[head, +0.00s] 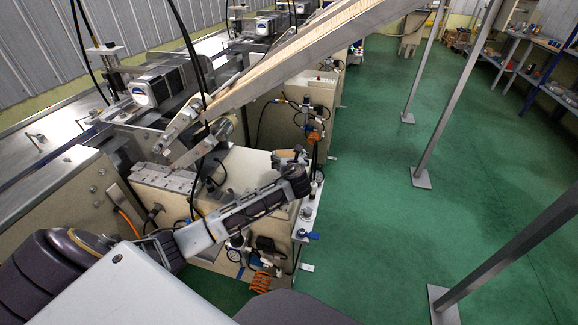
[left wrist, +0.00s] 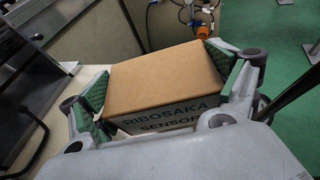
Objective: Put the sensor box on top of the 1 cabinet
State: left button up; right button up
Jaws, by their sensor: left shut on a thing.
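The sensor box (left wrist: 165,75) is a brown cardboard box with "RIBOSAKA SENSOR" printed on its side. It fills the middle of the left wrist view, between the green pads of my left gripper, which is shut on it. In the head view my left gripper (head: 288,158) reaches over a beige cabinet (head: 245,161), near its right end, and mostly hides the box. I cannot tell whether the box touches the cabinet top. No number is readable on the cabinet. My right gripper is not in view.
A slanted metal beam (head: 300,60) and black cables hang above the cabinet. A metal block (head: 165,178) lies on its left part. Another beige cabinet (head: 272,115) stands behind. Green floor (head: 370,230) is open to the right, with metal posts.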

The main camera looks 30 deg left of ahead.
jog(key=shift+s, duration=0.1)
pick_arm(q)
jog(key=shift+f, duration=0.25)
jog(key=shift+f+b, duration=0.35)
jog(key=shift+f, duration=1.3)
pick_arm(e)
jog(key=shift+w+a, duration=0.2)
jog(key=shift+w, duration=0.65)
pick_arm(q)
jog(key=o, duration=0.8)
jog(key=shift+f, duration=0.1)
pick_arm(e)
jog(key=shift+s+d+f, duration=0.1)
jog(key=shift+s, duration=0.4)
